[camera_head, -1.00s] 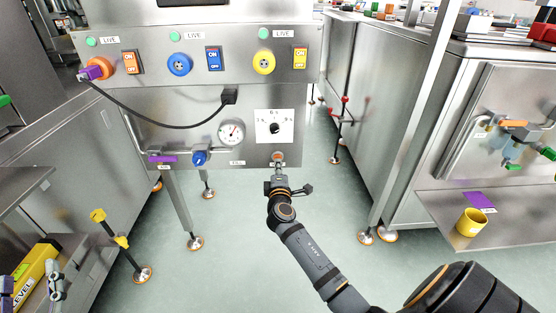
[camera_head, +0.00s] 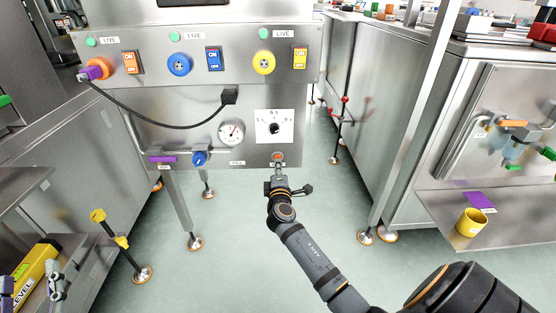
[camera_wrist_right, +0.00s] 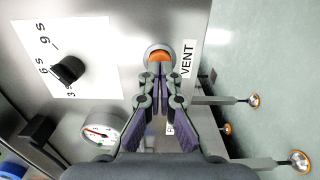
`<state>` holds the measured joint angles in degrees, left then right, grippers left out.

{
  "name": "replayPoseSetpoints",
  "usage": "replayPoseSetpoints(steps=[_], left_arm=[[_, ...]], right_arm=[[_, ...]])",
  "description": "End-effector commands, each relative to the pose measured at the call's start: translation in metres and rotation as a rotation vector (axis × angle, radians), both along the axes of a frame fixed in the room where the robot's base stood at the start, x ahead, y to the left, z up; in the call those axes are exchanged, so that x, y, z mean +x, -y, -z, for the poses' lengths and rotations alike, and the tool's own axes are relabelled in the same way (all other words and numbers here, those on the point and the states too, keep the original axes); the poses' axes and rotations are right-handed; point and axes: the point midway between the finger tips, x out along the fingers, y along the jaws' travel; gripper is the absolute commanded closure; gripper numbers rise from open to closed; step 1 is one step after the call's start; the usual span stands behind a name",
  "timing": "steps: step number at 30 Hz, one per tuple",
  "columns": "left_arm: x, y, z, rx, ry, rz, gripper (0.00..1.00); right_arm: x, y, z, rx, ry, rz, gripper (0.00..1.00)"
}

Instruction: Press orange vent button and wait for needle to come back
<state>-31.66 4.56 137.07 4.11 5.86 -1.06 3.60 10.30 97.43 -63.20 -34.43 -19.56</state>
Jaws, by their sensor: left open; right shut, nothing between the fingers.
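The orange vent button (camera_wrist_right: 159,56) sits in a round metal ring on the steel panel, beside the VENT label (camera_wrist_right: 188,58). In the head view the button (camera_head: 278,156) is low on the panel. My right gripper (camera_wrist_right: 160,72) is shut and empty, its fingertips at the button's edge; I cannot tell if they press it. In the head view my right gripper (camera_head: 278,172) is just below the button. The gauge (camera_head: 231,133) has a needle pointing up and right; it also shows in the right wrist view (camera_wrist_right: 103,130). My left gripper (camera_head: 30,278) is open at the lower left, partly cut off.
A dial with a black knob (camera_head: 275,128) is above the button. A blue valve knob (camera_head: 199,158) and a purple handle (camera_head: 162,159) are to the left. A black cable (camera_head: 165,122) hangs across the panel. A yellow level (camera_head: 35,274) lies near my left gripper.

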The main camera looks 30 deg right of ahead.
Motion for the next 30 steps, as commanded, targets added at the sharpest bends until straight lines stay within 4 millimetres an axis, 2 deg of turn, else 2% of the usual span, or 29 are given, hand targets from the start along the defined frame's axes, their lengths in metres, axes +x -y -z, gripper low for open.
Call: replayPoseSetpoints(steps=[30], left_arm=[[-0.0002,0.0001,0.0022,0.0,0.0,0.001,0.47]], right_arm=[[0.0097,0.0058,-0.0003,0.0,0.0,0.0,1.0]])
